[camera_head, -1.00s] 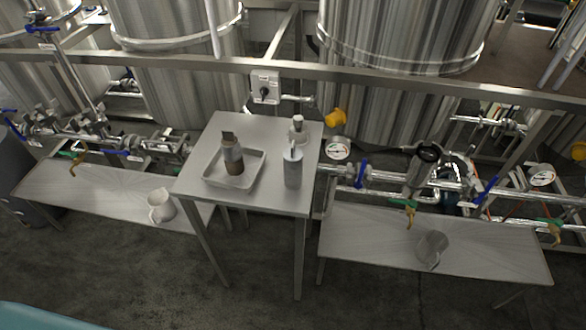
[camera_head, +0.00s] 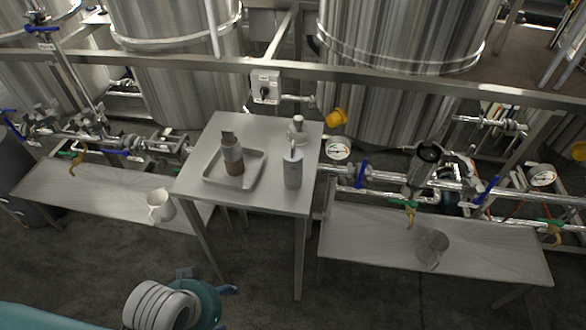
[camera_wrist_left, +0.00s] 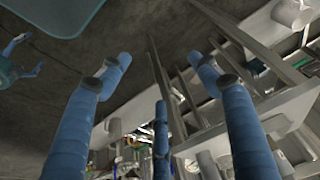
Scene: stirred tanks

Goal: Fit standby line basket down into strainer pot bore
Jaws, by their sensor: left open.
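A grey cylinder with a brown band and an upright tab (camera_head: 232,158), which looks like the basket, stands in a shallow tray (camera_head: 211,183) on the middle table. A pipe-mounted pot with a dark round mouth (camera_head: 428,152), which looks like the strainer pot, is right of the table. Its inside is too small to make out. My left gripper (camera_head: 232,290) is low at the bottom left of the head view, in front of the table and well apart from the cylinder. In the left wrist view its blue fingers (camera_wrist_left: 165,85) are spread and empty. My right gripper is not visible.
A grey bottle (camera_head: 292,170) and a small pale container (camera_head: 297,130) stand on the table (camera_head: 270,198). A white jug (camera_head: 160,205) is on the left bench and a metal jug (camera_head: 432,247) on the right bench. A rail (camera_head: 400,83) and pipes run behind.

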